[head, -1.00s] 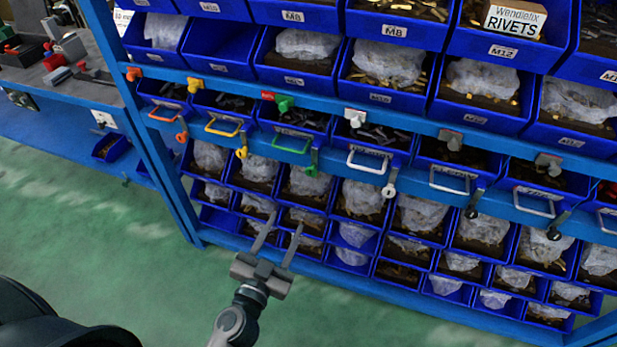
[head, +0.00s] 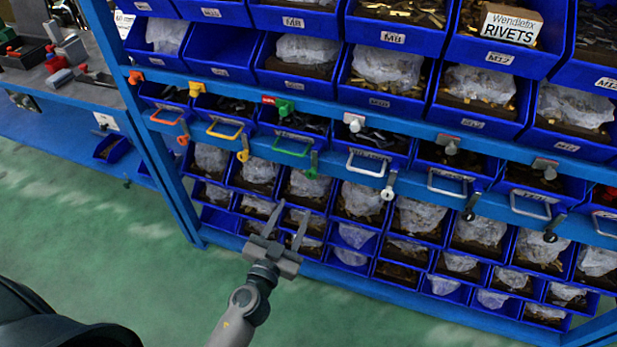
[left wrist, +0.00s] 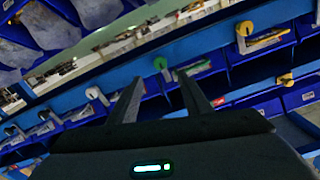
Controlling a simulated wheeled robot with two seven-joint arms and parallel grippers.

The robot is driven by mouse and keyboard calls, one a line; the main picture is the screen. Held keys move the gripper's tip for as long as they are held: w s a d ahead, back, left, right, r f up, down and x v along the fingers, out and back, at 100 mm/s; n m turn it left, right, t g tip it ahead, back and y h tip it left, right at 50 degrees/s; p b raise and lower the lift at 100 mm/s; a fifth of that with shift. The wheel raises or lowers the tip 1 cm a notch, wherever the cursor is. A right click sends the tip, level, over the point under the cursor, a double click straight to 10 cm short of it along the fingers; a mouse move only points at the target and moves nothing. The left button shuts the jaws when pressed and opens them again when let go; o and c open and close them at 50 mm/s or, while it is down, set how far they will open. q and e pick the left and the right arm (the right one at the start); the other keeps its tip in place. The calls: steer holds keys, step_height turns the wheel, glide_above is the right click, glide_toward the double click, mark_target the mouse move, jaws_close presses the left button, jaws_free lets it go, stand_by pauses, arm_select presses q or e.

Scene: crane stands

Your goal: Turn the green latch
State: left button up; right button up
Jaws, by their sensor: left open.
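A green latch-like knob (head: 284,107) sits on the blue rail above the drawer with the green handle (head: 292,145). A second green piece (head: 313,165) hangs at that handle's right end. I cannot tell which one is the latch. My left gripper (head: 293,208) is open and empty in the head view, below both in the picture, in front of the lower bins. In the left wrist view the scene looks upside down. The hanging green piece (left wrist: 161,65) appears just beyond the open left fingers (left wrist: 160,77), apart from them. My right gripper is out of view.
Orange (head: 135,77), yellow (head: 197,89) and white (head: 354,122) knobs share the rail. Drawer handles and hanging pieces stick out beside the green ones. Blue bins fill the rack above and below. Green floor (head: 90,240) lies open in front; a workbench (head: 80,90) stands left.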

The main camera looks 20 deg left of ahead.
mark_target(310, 177)
arm_select(q)
steer(key=w+p, duration=0.1)
steer(key=w, duration=1)
steer(key=shift+d+p, duration=0.2)
steer(key=shift+p, duration=0.15)
steer(key=shift+w, duration=0.7)
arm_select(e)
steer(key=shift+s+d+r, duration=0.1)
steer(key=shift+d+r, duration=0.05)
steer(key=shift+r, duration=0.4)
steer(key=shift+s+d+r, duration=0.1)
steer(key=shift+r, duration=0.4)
arm_select(q)
steer(key=c, duration=1)
steer(key=shift+c, duration=0.2)
